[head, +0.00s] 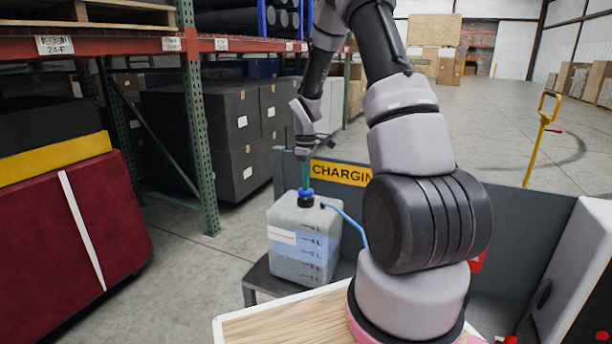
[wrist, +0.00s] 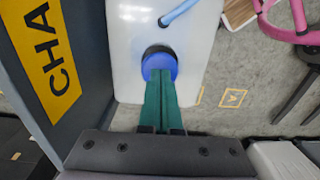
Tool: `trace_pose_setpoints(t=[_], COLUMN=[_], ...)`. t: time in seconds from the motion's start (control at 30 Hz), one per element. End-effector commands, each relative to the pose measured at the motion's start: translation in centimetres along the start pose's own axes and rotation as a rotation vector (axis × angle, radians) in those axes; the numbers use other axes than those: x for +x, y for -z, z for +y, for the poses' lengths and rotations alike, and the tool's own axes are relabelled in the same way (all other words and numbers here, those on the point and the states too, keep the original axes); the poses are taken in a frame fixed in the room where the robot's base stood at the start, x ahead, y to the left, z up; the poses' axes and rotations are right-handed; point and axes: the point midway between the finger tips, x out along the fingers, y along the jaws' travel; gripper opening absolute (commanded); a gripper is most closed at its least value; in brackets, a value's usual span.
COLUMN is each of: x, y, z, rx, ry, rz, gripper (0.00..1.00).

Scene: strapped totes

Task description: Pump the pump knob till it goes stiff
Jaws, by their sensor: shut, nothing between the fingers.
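The pump knob (head: 306,195) is a round blue cap on a dark collar, on top of a translucent jug (head: 290,238) with level marks and bluish liquid. A blue hose (head: 349,225) comes out of the jug's top. My gripper (head: 305,188) points down with its teal fingers shut and empty, the tips right over the knob. In the wrist view the fingertips (wrist: 160,75) overlap the blue knob (wrist: 157,62). I cannot tell whether they press on it or just hover. The knob looks low, close to its collar.
The jug stands on a dark stand (head: 258,280), in front of a grey panel with a yellow charging sign (head: 341,173). A wooden-topped surface (head: 270,318) is nearer. Racks with dark boxes (head: 240,125) stand at left. A yellow handle post (head: 540,135) is at right; open floor lies beyond.

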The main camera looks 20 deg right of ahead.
Motion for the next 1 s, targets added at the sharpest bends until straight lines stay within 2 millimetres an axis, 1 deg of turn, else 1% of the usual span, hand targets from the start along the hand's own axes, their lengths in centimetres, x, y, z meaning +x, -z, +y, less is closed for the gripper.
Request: trace_pose_setpoints(t=[0.3, 0.4, 0.5, 0.6, 0.7, 1.0], x=[-6.5, -8.3, -9.5, -10.3, -10.6, -10.6], y=[0.0, 0.0, 0.0, 0.0, 0.0, 0.0], z=[0.0, 0.0, 0.0, 0.0, -0.1, 0.0], rx=[0.003, 0.002, 0.003, 0.002, 0.002, 0.002], ry=[-0.007, -0.007, -0.007, -0.007, -0.007, -0.007], rz=[0.006, 0.006, 0.006, 0.006, 0.006, 0.006], gripper=[0.00, 0.00, 0.00, 0.00, 0.00, 0.00])
